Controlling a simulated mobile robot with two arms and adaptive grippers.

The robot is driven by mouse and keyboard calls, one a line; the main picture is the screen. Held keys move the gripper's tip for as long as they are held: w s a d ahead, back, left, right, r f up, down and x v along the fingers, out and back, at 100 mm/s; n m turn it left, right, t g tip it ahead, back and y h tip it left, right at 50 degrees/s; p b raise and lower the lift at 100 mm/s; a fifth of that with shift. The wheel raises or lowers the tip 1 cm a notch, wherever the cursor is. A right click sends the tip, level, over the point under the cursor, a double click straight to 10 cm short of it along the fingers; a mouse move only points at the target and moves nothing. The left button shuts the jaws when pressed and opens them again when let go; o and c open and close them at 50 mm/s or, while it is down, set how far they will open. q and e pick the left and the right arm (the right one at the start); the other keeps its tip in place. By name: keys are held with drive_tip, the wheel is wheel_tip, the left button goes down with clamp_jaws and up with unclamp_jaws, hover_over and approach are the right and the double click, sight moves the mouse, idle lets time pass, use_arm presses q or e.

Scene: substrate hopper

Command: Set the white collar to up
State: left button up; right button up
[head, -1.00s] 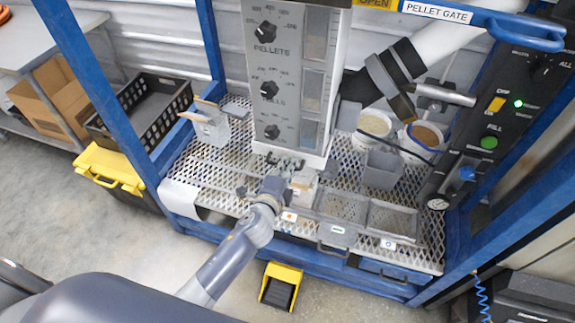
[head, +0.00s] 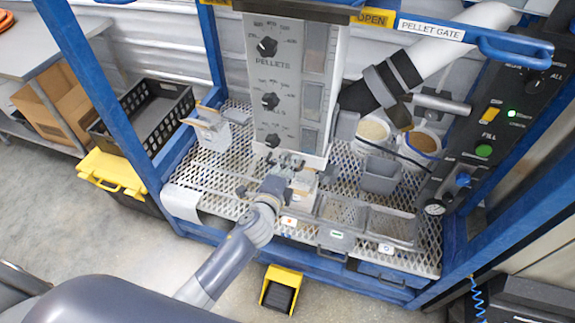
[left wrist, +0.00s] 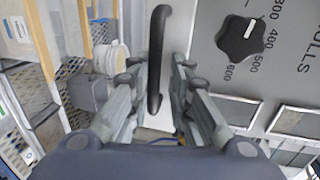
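The white collar (head: 316,160) shows as a pale band around the lower end of the grey hopper column; its edges are hard to make out. My left gripper (head: 290,163) is at the front of this lower end and hides part of it. In the left wrist view, a black bar handle (left wrist: 158,45) stands on a white surface (left wrist: 179,45). The open fingers of the left gripper (left wrist: 156,80) are on either side of the handle, with gaps visible beside it. My right gripper is not in view.
The hopper has several black knobs (head: 270,101). A grey bin (head: 380,175) and two white buckets stand right. Blue frame posts (head: 92,85) bound the space.

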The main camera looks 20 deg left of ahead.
use_arm(q)
drive_tip(key=shift+s, duration=0.2)
drive_tip(key=v, duration=1.1)
drive_tip(key=shift+s, duration=0.3)
drive_tip(key=s+a+f+n+g+b, duration=0.1)
drive_tip(key=s+f+n+g, duration=0.2)
drive_tip(key=f, duration=0.8)
drive_tip(key=s+a+f+n+g+b, duration=0.15)
drive_tip(key=s+f, duration=0.45)
drive_tip(key=f, duration=0.6)
drive_tip(key=s+a+f+n+g, duration=0.1)
drive_tip(key=s+f+n+g, duration=0.25)
drive_tip(key=f, duration=0.75)
drive_tip(key=s+a+f+n+g, duration=0.1)
drive_tip(key=s+f+n+g, duration=0.1)
drive_tip(key=s+f, duration=0.4)
drive_tip(key=s+a+f+n+g+b, duration=0.1)
drive_tip(key=s+f, duration=0.4)
drive_tip(key=s, duration=0.7)
drive_tip(key=s+a+f+n+g+b, duration=0.1)
drive_tip(key=s+f+n+g, duration=0.2)
drive_tip(key=s, duration=0.6)
wheel_tip(320, 180, down, 4)
drive_tip(key=shift+a+r+n+g+y, duration=0.15)
drive_tip(key=shift+a+n+g+y, duration=0.15)
drive_tip(key=shift+n, duration=0.7)
